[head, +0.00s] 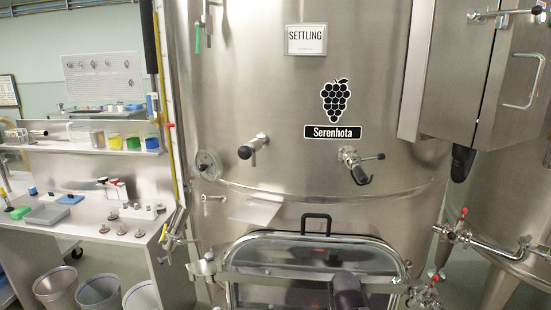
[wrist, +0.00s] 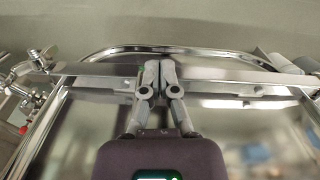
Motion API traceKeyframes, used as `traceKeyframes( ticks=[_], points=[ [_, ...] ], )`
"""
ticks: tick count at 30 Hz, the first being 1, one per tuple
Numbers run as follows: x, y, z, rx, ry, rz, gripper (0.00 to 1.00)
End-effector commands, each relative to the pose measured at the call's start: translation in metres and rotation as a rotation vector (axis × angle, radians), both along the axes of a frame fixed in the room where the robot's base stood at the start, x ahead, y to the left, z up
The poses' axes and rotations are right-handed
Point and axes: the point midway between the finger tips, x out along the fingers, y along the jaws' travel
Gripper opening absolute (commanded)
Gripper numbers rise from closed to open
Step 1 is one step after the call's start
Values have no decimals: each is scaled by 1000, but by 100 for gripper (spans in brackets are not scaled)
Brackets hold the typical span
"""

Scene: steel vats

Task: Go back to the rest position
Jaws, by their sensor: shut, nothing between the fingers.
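My gripper (wrist: 152,72) is shut and empty in the wrist view, with its grey fingers together. Behind the fingers is the metal frame of the vat's hatch (wrist: 230,90), seen close up; I cannot tell whether the fingers touch it. In the head view the hatch (head: 255,254) sits low on the front of the large steel vat (head: 300,185), with a dark handle (head: 316,219) at its top. A dark part of my arm shows in front of the hatch, and my fingers cannot be made out there.
Valves (head: 254,146) and a tap (head: 357,166) stick out from the vat. A steel box (head: 508,85) hangs at the right above piping (head: 485,243). At the left are a workbench (head: 75,240) with small tools and several bins (head: 98,289) below.

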Motion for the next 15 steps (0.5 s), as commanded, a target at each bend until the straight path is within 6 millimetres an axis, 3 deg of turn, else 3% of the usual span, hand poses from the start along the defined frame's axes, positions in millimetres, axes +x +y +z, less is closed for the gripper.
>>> traceKeyframes(
  ticks=[1, 4, 15],
  points=[
    [0, 0, 14, 0, 0, 0, 0],
    [0, 0, 23, 0, 0, 0, 0],
    [0, 0, 27, 0, 0, 0, 0]
  ],
)
